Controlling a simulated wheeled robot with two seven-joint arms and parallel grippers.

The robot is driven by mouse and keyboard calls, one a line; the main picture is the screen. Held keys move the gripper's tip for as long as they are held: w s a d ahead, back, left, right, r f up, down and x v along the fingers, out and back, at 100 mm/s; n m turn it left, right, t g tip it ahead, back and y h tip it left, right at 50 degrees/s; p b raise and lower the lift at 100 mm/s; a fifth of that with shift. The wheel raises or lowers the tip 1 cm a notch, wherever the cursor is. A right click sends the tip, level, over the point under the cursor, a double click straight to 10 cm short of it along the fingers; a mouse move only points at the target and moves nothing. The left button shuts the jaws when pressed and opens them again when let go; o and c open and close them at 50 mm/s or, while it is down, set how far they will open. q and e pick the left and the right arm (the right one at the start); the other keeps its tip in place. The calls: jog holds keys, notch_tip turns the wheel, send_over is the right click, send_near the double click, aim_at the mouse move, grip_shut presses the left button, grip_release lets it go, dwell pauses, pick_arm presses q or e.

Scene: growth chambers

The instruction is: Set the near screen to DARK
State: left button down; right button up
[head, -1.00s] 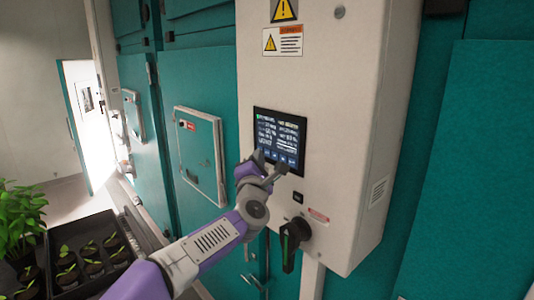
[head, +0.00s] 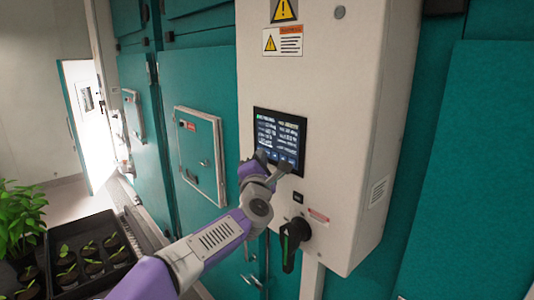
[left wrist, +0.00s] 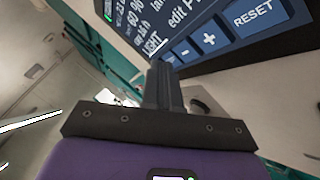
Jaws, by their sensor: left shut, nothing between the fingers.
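The near screen (head: 281,128) is a dark panel with pale text on the front of a white control box. In the left wrist view the screen (left wrist: 205,12) shows large "-", "+" and RESET buttons, an "edit" line and the word LIGHT. My left gripper (head: 272,164) is at the screen's lower edge and covers its lower left part. Its fingers (left wrist: 163,72) are shut and empty, with the tips just below LIGHT and the "-" button. I cannot tell whether they touch the glass. The word DARK is not readable. My right gripper is not in view.
Below the screen are a small black switch (head: 298,198) and a black rotary handle (head: 290,244). Warning labels (head: 283,41) are above it. Teal chamber doors (head: 190,90) stand on the left. A black tray (head: 60,285) of seedlings is at the lower left.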

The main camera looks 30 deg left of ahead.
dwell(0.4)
pick_arm(q)
jog(key=shift+s+a+b, duration=0.2)
jog(key=shift+s+b, duration=0.35)
jog(key=shift+s, duration=0.1)
jog(key=shift+s+a+b, duration=0.35)
jog(key=shift+s+b, duration=0.1)
jog(key=shift+s, duration=0.3)
jog(key=shift+s+a+b, duration=0.3)
jog(key=shift+s+b, duration=0.1)
jog(key=shift+s, duration=0.4)
jog(key=shift+s+a+b, duration=0.35)
jog(key=shift+s+b, duration=0.1)
jog(key=shift+s, duration=0.3)
jog(key=shift+f, duration=0.1)
dwell(1.4)
